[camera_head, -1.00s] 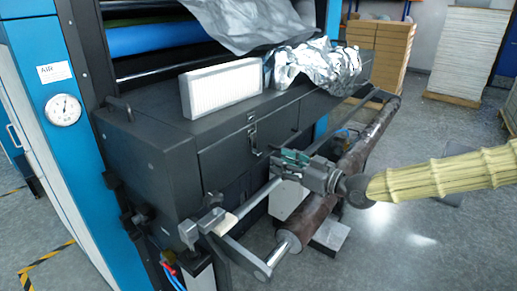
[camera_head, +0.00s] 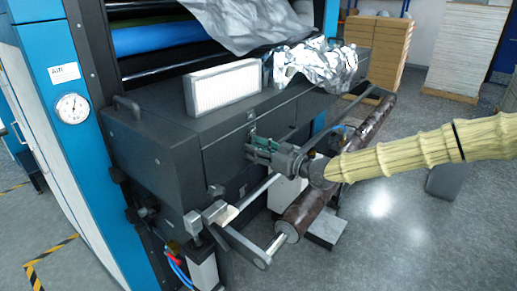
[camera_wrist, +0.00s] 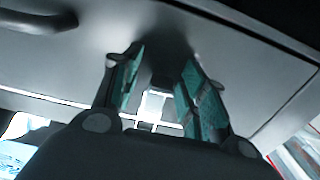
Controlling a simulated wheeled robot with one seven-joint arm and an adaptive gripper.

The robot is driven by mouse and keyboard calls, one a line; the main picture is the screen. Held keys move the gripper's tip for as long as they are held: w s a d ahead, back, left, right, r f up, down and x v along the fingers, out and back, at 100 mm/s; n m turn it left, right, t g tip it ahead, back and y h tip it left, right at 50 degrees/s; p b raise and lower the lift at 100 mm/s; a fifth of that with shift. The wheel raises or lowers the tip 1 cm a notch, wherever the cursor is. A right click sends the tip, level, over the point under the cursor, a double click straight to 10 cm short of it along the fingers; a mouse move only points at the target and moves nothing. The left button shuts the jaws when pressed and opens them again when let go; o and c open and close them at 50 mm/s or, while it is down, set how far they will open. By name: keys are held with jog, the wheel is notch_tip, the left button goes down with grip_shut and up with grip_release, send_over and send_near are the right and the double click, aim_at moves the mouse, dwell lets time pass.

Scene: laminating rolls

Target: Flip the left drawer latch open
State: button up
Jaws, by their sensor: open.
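The dark grey drawer front (camera_head: 222,150) is on the near face of the machine cabinet. My gripper (camera_head: 254,147) has greenish finger pads and reaches to the drawer front just at the latch. In the wrist view my gripper (camera_wrist: 162,62) is open, with one pad on each side. A bright latch part (camera_wrist: 152,105) shows between the pads. I cannot tell whether the pads touch it or whether the latch is flipped.
A white filter block (camera_head: 225,88) and crumpled foil (camera_head: 305,62) lie on the cabinet top. A rod with a metal bracket (camera_head: 218,213) and a brown roll (camera_head: 305,208) stand out in front, below my arm. Open floor (camera_head: 420,235) lies to the right.

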jog(key=shift+s+d+r, duration=0.15)
jog(key=shift+s+r, duration=0.1)
jog(key=c, duration=0.7)
grip_shut()
jog(key=shift+d, duration=0.15)
notch_tip(320, 180, up, 6)
jog(key=s+d+g+h+p, duration=0.2)
jog(key=d+g+h+p, duration=0.1)
jog(key=g+h+p, duration=0.6)
jog(key=shift+s+r+h+p, duration=0.15)
jog(key=shift+s+h+p, duration=0.15)
jog(key=shift+h+p, duration=2.7)
jog(key=shift+g+y+p, duration=0.3)
jog(key=shift+y+p, duration=0.6)
jog(key=shift+p, duration=0.05)
